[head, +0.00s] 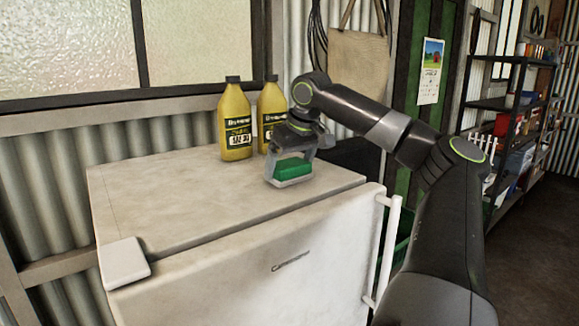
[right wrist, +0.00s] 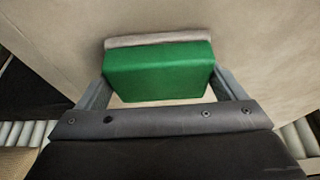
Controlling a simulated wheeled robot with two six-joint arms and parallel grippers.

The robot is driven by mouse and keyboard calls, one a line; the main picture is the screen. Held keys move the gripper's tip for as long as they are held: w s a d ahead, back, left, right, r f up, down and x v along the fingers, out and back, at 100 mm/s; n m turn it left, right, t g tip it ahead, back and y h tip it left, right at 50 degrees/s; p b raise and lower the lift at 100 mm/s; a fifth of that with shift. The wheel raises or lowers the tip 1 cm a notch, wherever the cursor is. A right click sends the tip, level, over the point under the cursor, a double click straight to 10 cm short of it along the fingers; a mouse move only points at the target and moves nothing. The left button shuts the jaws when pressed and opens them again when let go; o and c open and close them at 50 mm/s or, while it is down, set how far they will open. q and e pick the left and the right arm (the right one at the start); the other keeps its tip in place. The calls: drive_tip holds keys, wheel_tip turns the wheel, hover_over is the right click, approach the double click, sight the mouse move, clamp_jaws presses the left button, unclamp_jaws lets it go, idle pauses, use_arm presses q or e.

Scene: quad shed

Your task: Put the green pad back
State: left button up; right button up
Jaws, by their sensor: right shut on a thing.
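The green pad (head: 293,167) is a small block near the right end of the white chest top. My right gripper (head: 290,178) comes down over it from above. In the right wrist view the green pad (right wrist: 160,72) lies between the two fingers of my right gripper (right wrist: 162,88), which are shut on its sides. A pale grey-beige layer shows along the pad's far edge there. I cannot tell whether the pad touches the top or is held just above it. My left gripper is not in view.
Two yellow bottles (head: 235,120) stand behind the pad at the back of the white chest (head: 180,205). A small white block (head: 124,262) sits at its front left corner. A white handle (head: 388,245) is on its front right. The left and middle top is clear.

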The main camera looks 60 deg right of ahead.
drive_tip(key=o, duration=0.7)
drive_tip(key=shift+f, duration=0.15)
drive_tip(key=shift+r+p, duration=0.3)
drive_tip(key=shift+r, duration=0.2)
drive_tip(key=p+v, duration=0.2)
drive_tip(key=v, duration=0.9)
drive_tip(key=shift+s+r, duration=0.1)
drive_tip(key=shift+r, duration=0.1)
